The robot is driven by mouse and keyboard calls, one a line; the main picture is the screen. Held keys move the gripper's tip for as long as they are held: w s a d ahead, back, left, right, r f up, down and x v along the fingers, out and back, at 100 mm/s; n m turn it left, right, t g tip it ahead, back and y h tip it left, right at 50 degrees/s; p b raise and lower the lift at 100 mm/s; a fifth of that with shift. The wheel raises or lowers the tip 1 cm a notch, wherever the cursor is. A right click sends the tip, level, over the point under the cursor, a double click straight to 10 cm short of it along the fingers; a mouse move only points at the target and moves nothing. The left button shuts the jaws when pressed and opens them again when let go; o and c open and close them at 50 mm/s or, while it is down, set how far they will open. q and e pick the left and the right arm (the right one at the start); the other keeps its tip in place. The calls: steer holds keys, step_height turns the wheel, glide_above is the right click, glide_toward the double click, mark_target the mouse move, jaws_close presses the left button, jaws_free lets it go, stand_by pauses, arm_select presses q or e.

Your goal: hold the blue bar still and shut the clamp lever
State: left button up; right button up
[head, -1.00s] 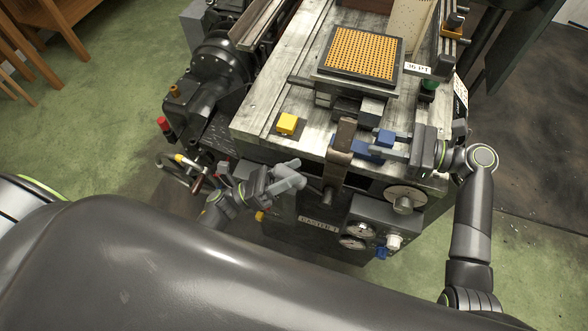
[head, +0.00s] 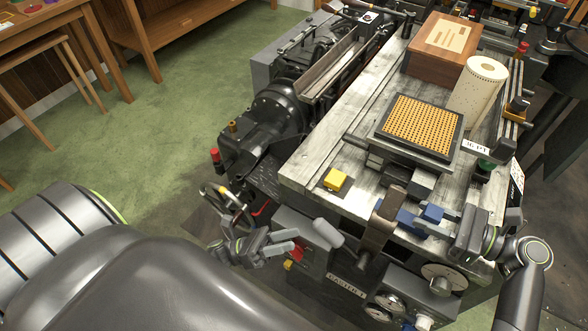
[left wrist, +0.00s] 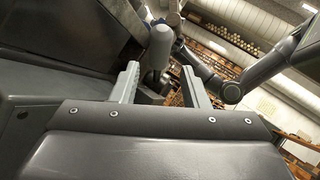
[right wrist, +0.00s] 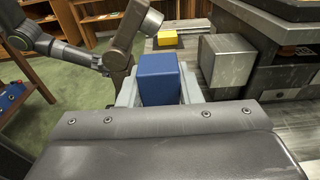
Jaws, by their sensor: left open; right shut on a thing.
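The blue bar (head: 407,219) lies at the front edge of the machine's pale table, beside an upright brown clamp piece (head: 380,222). My right gripper (head: 434,220) is shut on the bar from the right. In the right wrist view the bar's blue end (right wrist: 158,78) sits between the fingers. The clamp lever's rounded grey handle (head: 328,232) sticks out to the left below the table edge. My left gripper (head: 284,243) is open just left of it. In the left wrist view the handle (left wrist: 160,42) shows between the spread fingers; whether they touch is unclear.
A yellow block (head: 337,179) sits on the table left of the clamp. A tray of orange type cells (head: 421,126) stands behind. Dials (head: 443,279) are on the machine's front. A black wheel-like housing (head: 280,112) is at left. Green floor lies open further left.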

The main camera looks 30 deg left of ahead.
arm_select(q)
steer(key=shift+w+d+r+g, duration=0.1)
steer(key=shift+r+g, duration=0.2)
steer(key=shift+g, duration=0.1)
steer(key=c, duration=0.5)
steer(key=shift+w+d+r+n+g+h, duration=0.15)
steer(key=shift+d+r+n+g+h, duration=0.05)
steer(key=shift+r+n+g+h, duration=0.4)
jaws_close()
steer(key=w+d+r+n+g+y, duration=0.1)
steer(key=w+r+n+g+y, duration=0.2)
steer(key=r+n+g+y, duration=0.55)
steer(key=w+r+n+g+y, duration=0.35)
steer(key=r+n, duration=0.55)
steer(key=n, duration=0.6)
steer(key=h, duration=0.1)
glide_above(326, 223)
steer(key=d, duration=0.2)
steer(key=f, duration=0.7)
steer(key=shift+w+d, duration=0.1)
steer(key=shift+w, duration=0.2)
steer(key=shift+s+a+f, duration=0.15)
steer(key=shift+a+f, duration=0.2)
steer(key=shift+f, duration=0.2)
steer(key=shift+s+a+f, duration=0.1)
steer(key=shift+a+f, duration=0.2)
steer(key=shift+f, duration=0.25)
steer(key=shift+s+a+f, duration=0.1)
steer(key=shift+a+f, duration=0.3)
steer(key=shift+f, duration=0.2)
